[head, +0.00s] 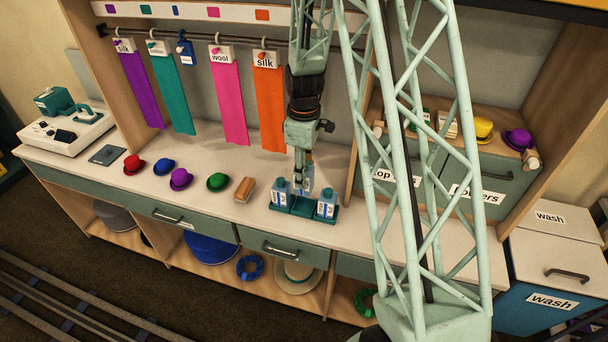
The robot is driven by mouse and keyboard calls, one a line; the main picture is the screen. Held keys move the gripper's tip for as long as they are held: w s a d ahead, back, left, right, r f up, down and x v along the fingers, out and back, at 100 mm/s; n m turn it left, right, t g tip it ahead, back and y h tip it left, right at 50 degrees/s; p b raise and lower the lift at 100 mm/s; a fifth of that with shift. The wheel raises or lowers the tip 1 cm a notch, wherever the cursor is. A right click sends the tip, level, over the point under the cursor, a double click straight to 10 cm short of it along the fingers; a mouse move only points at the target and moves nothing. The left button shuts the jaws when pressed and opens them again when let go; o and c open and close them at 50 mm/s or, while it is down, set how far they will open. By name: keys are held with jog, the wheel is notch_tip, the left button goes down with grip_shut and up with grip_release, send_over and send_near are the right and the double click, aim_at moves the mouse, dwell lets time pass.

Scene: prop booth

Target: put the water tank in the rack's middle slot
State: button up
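A teal rack (301,210) stands on the pale counter. A blue-and-white bottle-like tank (280,194) is in its left slot and a similar one (326,205) is in its right slot. My gripper (300,183) points down over the rack's middle. A pale blue water tank (309,178) shows at its fingers, higher than the two side tanks. The fingers appear shut on it and partly cover it. The tank's lower end and the middle slot are hard to make out, so I cannot tell whether they touch.
A brown block (244,189) and a green hat (217,182) lie left of the rack, with more small hats beyond. Hanging cloths, including an orange one (269,110), are behind. A teal machine on a white base (66,131) stands far left. My arm hides some counter at right.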

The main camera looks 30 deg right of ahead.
jog(key=shift+f, duration=0.15)
jog(key=shift+f+b, duration=1.15)
jog(key=shift+f, duration=1.2)
jog(key=shift+f+b, duration=0.55)
jog(key=shift+f, duration=0.2)
jog(key=shift+f+b, duration=1.35)
jog(key=shift+f, duration=0.15)
dwell(0.8)
jog(key=o, duration=1)
jog(key=shift+r, duration=0.2)
jog(key=shift+r, duration=5.8)
